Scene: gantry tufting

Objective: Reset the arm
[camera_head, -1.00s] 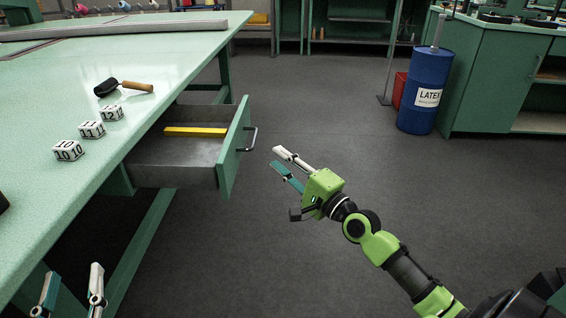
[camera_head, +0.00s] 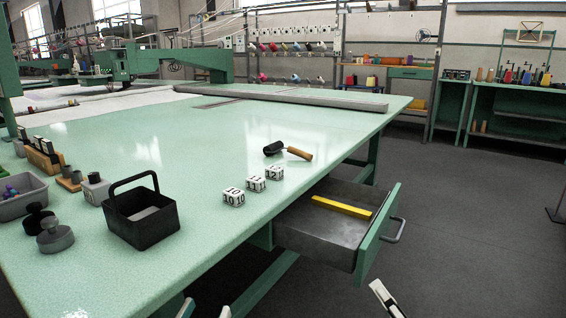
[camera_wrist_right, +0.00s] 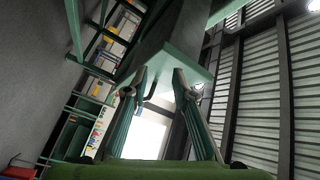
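My left gripper (camera_head: 205,311) shows only its two fingertips at the bottom edge of the head view, spread apart and empty. One white finger of my right gripper (camera_head: 386,298) shows at the bottom, below the drawer front. In the right wrist view both fingers of the right gripper (camera_wrist_right: 158,82) stand apart with nothing between them. The open drawer (camera_head: 330,236) sticks out from the table's right side and holds a yellow bar (camera_head: 342,207). Most of both arms is outside the head view.
The green table (camera_head: 150,160) carries a black basket (camera_head: 140,222), several white number blocks (camera_head: 234,197), a wooden-handled tool (camera_head: 298,153) and a grey bin (camera_head: 22,197). The drawer handle (camera_head: 397,232) juts out. The floor (camera_head: 480,220) to the right is clear.

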